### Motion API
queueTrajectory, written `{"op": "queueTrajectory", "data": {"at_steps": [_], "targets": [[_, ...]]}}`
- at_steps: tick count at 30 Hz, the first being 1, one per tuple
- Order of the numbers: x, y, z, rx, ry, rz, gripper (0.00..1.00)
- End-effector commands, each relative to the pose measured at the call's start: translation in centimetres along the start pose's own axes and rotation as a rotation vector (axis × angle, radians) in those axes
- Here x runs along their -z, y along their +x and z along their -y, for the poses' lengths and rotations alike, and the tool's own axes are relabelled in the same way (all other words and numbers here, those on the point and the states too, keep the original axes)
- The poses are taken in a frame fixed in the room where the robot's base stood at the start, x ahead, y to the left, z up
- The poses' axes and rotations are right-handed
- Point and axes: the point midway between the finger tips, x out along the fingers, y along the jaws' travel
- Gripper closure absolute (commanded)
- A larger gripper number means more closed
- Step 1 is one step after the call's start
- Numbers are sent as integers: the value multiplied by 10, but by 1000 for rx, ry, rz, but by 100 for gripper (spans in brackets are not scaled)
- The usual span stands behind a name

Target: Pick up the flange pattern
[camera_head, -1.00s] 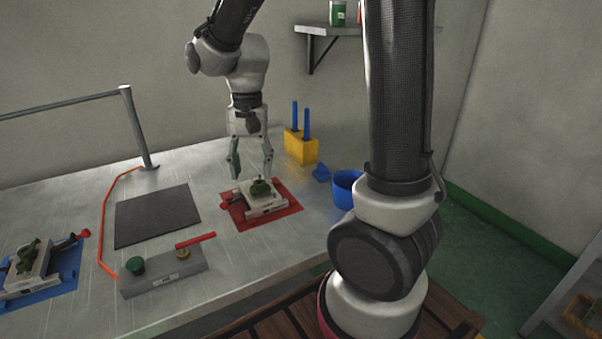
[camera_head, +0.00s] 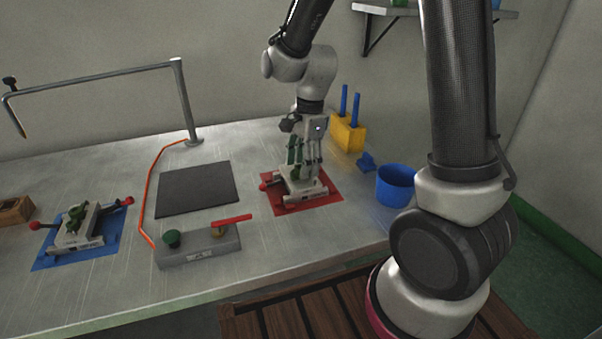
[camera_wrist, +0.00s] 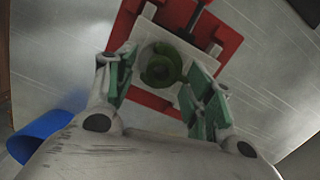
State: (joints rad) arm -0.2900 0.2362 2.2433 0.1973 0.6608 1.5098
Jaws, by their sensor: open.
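The flange pattern, a round green piece, sits in a pale open mould block (camera_head: 303,186) on the red mat (camera_head: 330,196). In the wrist view the green flange pattern (camera_wrist: 160,65) shows between my fingers, apart from both as far as I can tell. My gripper (camera_head: 304,168) is low over the mould, pointing down. Its green-padded fingers stand open on either side of the pattern, as the wrist view also shows my gripper (camera_wrist: 160,85). In the head view my fingers largely hide the pattern.
A second mould with a green pattern (camera_head: 76,218) sits on a blue mat (camera_head: 52,259) at the left. A grey control box (camera_head: 200,250) with a red lever and a dark pad (camera_head: 197,190) lie between. A blue cup (camera_head: 395,187) and yellow holder (camera_head: 346,134) stand at the right.

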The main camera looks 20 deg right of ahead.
Motion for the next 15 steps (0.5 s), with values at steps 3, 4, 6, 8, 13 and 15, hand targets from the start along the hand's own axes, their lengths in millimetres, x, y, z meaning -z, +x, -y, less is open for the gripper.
{"op": "queueTrajectory", "data": {"at_steps": [3,4,6,8,13,15], "targets": [[0,7,0,-1,-1,0,47],[0,7,0,0,-1,0,47],[0,7,0,0,-1,0,47],[0,7,0,0,-1,0,47],[0,7,0,0,-1,0,72],[0,6,0,1,-1,0,85]]}}
